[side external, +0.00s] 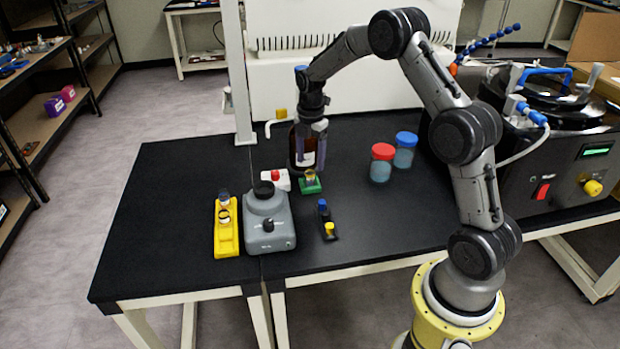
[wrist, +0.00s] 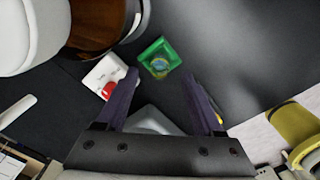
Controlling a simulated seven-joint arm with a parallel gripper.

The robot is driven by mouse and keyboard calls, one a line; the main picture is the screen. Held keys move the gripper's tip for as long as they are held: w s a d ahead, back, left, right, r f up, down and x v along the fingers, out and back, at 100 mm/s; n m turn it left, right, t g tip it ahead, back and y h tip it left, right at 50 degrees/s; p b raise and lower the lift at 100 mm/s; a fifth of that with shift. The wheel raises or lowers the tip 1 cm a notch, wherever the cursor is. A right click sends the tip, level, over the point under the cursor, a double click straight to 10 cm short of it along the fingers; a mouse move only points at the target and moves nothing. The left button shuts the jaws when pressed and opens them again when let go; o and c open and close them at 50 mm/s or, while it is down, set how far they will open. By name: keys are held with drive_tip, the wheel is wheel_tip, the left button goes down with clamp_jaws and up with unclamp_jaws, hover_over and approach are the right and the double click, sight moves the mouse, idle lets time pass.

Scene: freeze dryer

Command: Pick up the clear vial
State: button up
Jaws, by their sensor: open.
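A small vial with a yellowish top (side external: 311,174) stands in a green square holder (side external: 312,187) near the middle of the table. In the wrist view the green holder (wrist: 147,52) lies just beyond my fingertips, with the small round vial (wrist: 159,63) inside it. My gripper (side external: 309,165) points down over this holder, its two dark fingers apart. In the wrist view nothing shows between the fingers (wrist: 160,82). A yellow rack (side external: 227,240) at left holds small vials, one pale with a dark top (side external: 224,199). I cannot tell for certain which vial is the clear one.
A brown bottle (side external: 297,156) stands close behind my gripper. A white-and-red item (side external: 277,180) and a grey mixer (side external: 268,222) are at left. A black holder (side external: 326,222) has blue and yellow tops. Red-lidded (side external: 382,163) and blue-lidded (side external: 404,150) jars stand right. The front right is clear.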

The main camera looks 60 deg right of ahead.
sight(310, 169)
drive_tip(key=shift+f, duration=2.6)
clamp_jaws()
